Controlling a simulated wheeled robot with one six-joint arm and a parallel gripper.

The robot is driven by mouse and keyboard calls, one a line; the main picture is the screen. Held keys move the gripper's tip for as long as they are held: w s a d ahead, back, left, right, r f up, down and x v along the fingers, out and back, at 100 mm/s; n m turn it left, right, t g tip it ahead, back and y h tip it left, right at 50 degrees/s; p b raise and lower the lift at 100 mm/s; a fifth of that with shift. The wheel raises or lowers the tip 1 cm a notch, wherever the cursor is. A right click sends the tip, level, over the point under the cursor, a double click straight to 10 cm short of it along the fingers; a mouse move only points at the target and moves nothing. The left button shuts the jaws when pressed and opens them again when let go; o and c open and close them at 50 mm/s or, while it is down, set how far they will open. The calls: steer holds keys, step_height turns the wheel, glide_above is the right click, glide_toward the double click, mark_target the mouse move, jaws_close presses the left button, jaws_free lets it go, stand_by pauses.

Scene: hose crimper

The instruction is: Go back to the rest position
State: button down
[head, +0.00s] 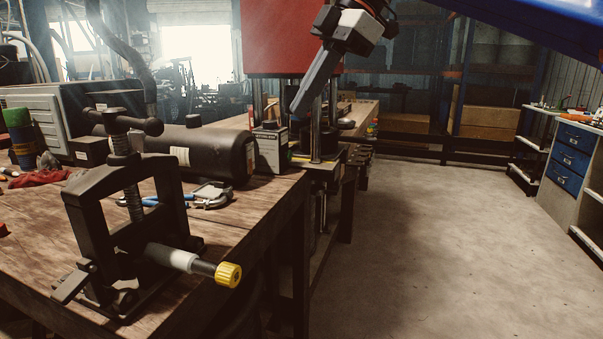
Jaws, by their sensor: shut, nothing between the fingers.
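My gripper (317,78) hangs in the air at the top of the head view, right of centre. Its fingers are together, point down and to the left, and hold nothing. It is in front of the red machine panel and apart from the bench. The hose crimper (122,220), a black frame with a threaded screw and a T-handle on top, stands on the wooden bench at the left. A dark hose piece with a white band and a yellow end fitting (229,274) sticks out of its lower right side.
A red press (290,40) stands behind. The concrete floor (430,240) at the right is clear, with a blue drawer cabinet (570,155) beyond.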

steer(key=s+d+f+m+t+h, duration=0.1)
steer(key=s+d+f+m, duration=0.4)
steer(key=f, duration=0.9)
steer(key=s+d+f+m+t+h, duration=0.2)
steer(key=s+d+f+m, duration=0.3)
steer(key=d+f+m, duration=0.5)
steer(key=s+d+f+m+t+h, duration=0.2)
steer(key=s+d+f+m, duration=0.3)
steer(key=d+f, duration=0.8)
step_height(320, 180, down, 5)
steer(key=m+h, duration=0.1)
steer(key=m, duration=0.1)
steer(key=shift+d+m, duration=0.15)
steer(key=shift+m, duration=0.25)
steer(key=shift+r, duration=0.1)
